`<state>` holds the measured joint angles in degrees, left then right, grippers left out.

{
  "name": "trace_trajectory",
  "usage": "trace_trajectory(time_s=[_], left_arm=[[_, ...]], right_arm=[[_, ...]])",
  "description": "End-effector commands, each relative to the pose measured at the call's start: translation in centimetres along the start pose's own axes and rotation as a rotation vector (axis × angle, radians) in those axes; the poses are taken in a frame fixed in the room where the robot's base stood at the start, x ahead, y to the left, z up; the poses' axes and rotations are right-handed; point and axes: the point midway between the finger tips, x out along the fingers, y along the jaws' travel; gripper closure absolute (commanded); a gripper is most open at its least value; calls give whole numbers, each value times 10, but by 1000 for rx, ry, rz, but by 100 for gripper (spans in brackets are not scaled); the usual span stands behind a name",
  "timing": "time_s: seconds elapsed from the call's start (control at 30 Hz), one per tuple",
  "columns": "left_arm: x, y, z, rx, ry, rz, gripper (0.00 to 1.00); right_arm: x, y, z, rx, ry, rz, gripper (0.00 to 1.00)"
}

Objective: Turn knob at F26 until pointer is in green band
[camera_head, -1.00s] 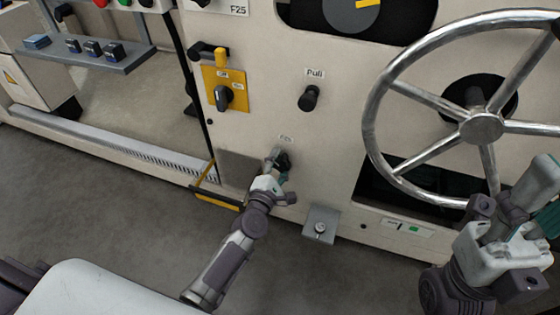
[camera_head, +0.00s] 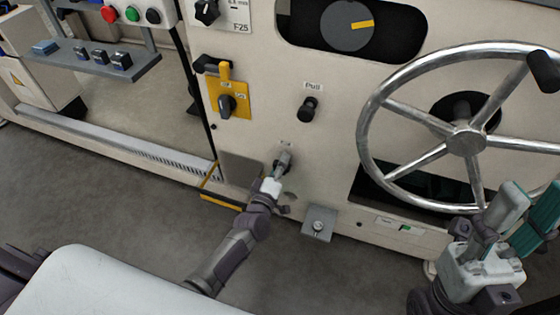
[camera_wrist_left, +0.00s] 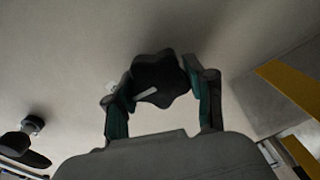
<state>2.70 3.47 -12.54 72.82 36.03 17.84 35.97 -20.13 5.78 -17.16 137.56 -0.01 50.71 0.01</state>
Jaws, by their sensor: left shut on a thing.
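The knob (camera_wrist_left: 160,80) is dark with a lobed rim and a pale mark. In the left wrist view it sits between the teal-padded fingers of my left gripper (camera_wrist_left: 160,93), which is shut on it. In the head view my left gripper (camera_head: 282,163) reaches the panel below the Pull knob and largely hides the knob. The label above it is too small to read. A small strip with a green patch (camera_head: 406,228) lies low on the panel at right; I cannot make out a pointer on it. My right gripper (camera_head: 524,213) is open and empty at lower right.
A large metal handwheel (camera_head: 466,141) stands at right. The black Pull knob (camera_head: 308,107), a yellow-plated switch (camera_head: 228,104) and a dial with a yellow pointer (camera_head: 348,27) are above. A grey bracket (camera_head: 318,224) juts out at the lower panel. The floor in front is bare.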

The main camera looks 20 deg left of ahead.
Motion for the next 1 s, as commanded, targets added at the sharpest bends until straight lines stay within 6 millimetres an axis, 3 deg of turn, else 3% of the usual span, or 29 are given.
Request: trace_trajectory(time_s=[0.1,0.4,0.7,1.0], left_arm=[[-1,2,0,104,-1,-3,81],[0,2,1,326,-1,-2,81],[0,2,1,445,-2,-3,81],[-1,1,2,473,-2,-2,81]], right_arm=[[4,4,33,-13,-189,4,60],[-11,10,86,-31,-511,12,60],[-26,14,110,-39,-672,19,60],[-30,15,115,-41,-712,20,60]])
